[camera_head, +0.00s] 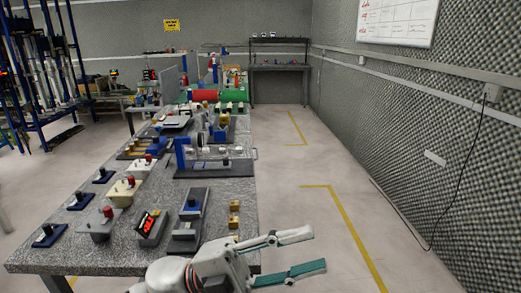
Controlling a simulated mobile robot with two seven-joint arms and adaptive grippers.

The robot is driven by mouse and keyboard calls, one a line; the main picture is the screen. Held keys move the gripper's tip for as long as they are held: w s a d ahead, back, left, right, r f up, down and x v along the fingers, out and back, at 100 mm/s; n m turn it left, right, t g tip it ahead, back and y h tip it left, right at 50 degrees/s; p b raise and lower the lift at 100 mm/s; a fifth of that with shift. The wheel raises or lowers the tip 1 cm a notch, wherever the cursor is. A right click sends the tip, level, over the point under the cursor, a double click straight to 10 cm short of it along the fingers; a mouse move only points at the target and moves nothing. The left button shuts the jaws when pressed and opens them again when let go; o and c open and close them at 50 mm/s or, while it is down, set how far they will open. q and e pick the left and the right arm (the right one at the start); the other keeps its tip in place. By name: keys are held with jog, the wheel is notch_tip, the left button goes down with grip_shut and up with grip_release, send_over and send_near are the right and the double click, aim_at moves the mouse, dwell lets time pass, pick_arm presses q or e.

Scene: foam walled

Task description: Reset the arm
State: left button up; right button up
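My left gripper (318,250) is at the bottom middle of the head view, past the near right corner of the long table (225,205). Its two green-grey fingers are spread apart and point to the right, with only floor visible between them. It is open and empty. Part of my pale arm shows below it and covers a bit of the table's near edge. My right gripper is not in view.
The speckled table holds several devices, including a red digital display (148,224), a blue-framed apparatus (183,153) and small brass blocks (234,214). Floor with yellow lines (350,225) is clear to the right, up to the foam wall (440,150). A blue rack (45,70) stands left.

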pick_arm(q)
jog(key=w+a+f+n+t+y, duration=0.5)
jog(key=a+f+n+t+y, duration=0.15)
jog(key=f+n+t, duration=0.35)
jog(key=w+a+f+n+t+y, duration=0.5)
jog(key=a+f+n+t, duration=0.3)
jog(key=n, duration=0.4)
jog(key=s+a+f+n+g+y, duration=0.2)
jog(key=s+a+f+y, duration=0.1)
jog(key=f, duration=0.6)
jog(key=s+a+f+n+g+y+p, duration=0.1)
jog(key=s+a+f+n+g+y, duration=0.1)
jog(key=s+a+f, duration=0.3)
jog(key=s+a+f+n+g+y, duration=0.2)
jog(key=s+a+f+n+y, duration=0.1)
jog(key=s+f, duration=0.6)
notch_tip(320, 180, down, 5)
jog(key=shift+a+r+y, duration=0.1)
jog(key=shift+a+y, duration=0.25)
jog(key=shift+a, duration=0.15)
